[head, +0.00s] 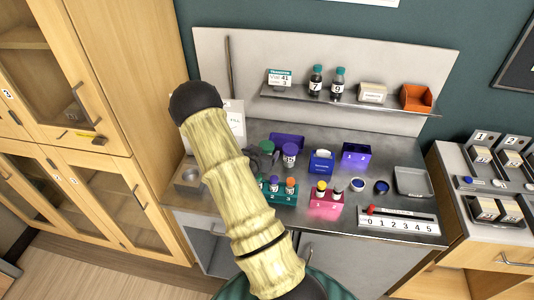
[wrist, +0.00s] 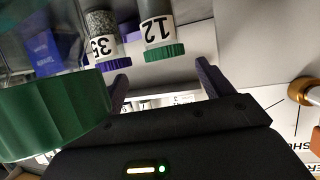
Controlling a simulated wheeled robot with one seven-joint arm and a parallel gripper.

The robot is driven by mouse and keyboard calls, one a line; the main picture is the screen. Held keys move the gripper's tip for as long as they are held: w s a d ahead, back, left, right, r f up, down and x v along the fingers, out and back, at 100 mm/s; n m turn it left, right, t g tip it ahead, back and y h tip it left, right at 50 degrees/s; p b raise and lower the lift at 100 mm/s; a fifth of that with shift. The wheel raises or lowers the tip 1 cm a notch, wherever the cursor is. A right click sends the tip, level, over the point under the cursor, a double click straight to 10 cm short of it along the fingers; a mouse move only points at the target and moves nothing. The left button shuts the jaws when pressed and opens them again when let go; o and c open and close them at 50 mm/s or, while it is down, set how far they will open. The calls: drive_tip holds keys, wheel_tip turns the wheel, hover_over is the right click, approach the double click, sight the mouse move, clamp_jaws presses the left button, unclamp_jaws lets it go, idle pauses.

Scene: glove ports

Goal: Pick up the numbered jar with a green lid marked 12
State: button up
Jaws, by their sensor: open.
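The jar with a green lid marked 12 (wrist: 158,32) shows upside down in the wrist view, with its lid toward me. My gripper (wrist: 164,82) is open and empty, its two dark fingers apart on either side of the jar's line in the picture. The jar appears beyond the fingertips, not clasped. A jar marked 35 with a purple lid (wrist: 101,38) stands close beside it on the left. In the head view, a green-lidded jar (head: 266,147) and a purple-lidded jar (head: 289,154) stand on the steel bench; their numbers are unreadable there.
A large green ribbed lid-like thing (wrist: 50,115) fills the wrist view's lower left, very close. A teal rack (head: 278,196), a pink rack (head: 325,205), a blue box (head: 321,162) and a purple block (head: 355,153) crowd the bench. A shelf (head: 345,101) holds bottles 7 and 9.

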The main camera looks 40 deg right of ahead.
sight(266, 145)
drive_tip(key=p+x, duration=0.1)
drive_tip(key=x, duration=0.1)
drive_tip(key=p+x, duration=0.1)
drive_tip(key=x, duration=0.1)
drive_tip(key=shift+w+a+r, duration=0.1)
drive_tip(key=shift+w+r, duration=0.05)
drive_tip(key=shift+w, duration=0.15)
drive_tip(key=shift+w+d+f+p, duration=0.25)
drive_tip(key=shift+d+f+p, duration=0.05)
drive_tip(key=shift+c, duration=0.2)
drive_tip(key=c, duration=1.3)
drive_tip(key=shift+r, duration=0.1)
wheel_tip(266, 145, up, 10)
drive_tip(key=b, duration=0.3)
